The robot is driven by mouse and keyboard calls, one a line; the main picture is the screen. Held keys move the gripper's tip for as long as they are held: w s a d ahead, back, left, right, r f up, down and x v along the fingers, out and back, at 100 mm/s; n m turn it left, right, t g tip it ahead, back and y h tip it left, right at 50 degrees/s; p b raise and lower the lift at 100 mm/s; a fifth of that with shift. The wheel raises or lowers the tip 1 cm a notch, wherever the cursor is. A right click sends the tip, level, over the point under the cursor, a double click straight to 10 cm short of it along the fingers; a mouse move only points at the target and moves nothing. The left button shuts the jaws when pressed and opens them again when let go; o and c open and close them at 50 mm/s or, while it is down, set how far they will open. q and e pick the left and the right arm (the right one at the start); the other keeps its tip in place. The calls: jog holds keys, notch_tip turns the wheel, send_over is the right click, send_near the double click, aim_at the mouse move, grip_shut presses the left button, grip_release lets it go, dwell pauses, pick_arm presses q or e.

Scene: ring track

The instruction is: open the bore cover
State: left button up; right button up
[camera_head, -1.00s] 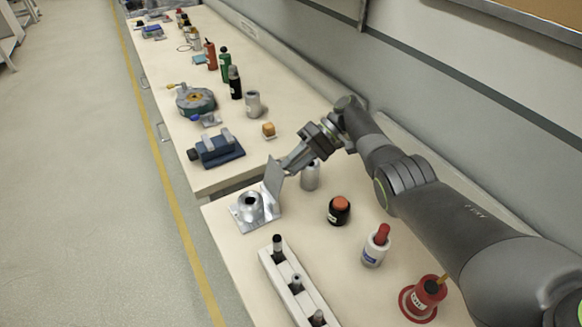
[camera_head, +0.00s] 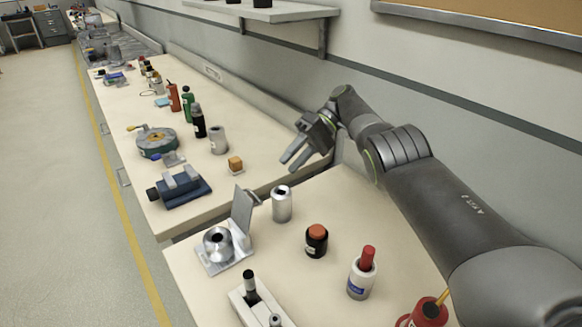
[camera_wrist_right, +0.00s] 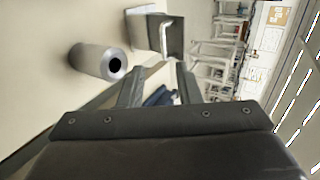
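The bore cover (camera_head: 242,216) is a flat grey metal plate. It stands upright, tilted slightly back, at the right side of its base. The silver bore piece (camera_head: 217,244), a round boss on a square plate, sits uncovered in front of it with its dark hole facing up. My right gripper (camera_head: 288,166) is open and empty, in the air above and to the right of the cover, apart from it. Its two spread fingers also show in the right wrist view (camera_wrist_right: 160,78). My left gripper is not in view.
A silver cylinder (camera_head: 282,204) stands close to the right of the cover. A black jar with an orange top (camera_head: 316,241), a white bottle with a red top (camera_head: 362,274) and a pale rack (camera_head: 258,305) are nearer. A blue vise (camera_head: 180,188) is on the farther table.

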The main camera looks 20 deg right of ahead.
aim_at(248, 209)
jog(key=shift+a, duration=0.1)
jog(key=c, duration=0.5)
jog(key=m+h+p, duration=0.2)
jog(key=a+m+h+p, duration=0.1)
jog(key=m+p, duration=0.2)
jog(key=s+a+m+h+p, duration=0.1)
jog(key=m+h+p, duration=0.1)
jog(key=m+p, duration=0.1)
jog(key=shift+a+h, duration=0.1)
jog(key=shift+h, duration=0.2)
grip_shut()
jog(key=s+a+f+m+t+h+p, duration=0.2)
jog(key=a+f+m+t+h+p, duration=0.1)
jog(key=m+p, duration=0.6)
jog(key=shift+s+a+f+m+h, duration=0.35)
jog(key=shift+a+f+m+h, duration=0.2)
jog(key=shift+a+f, duration=0.65)
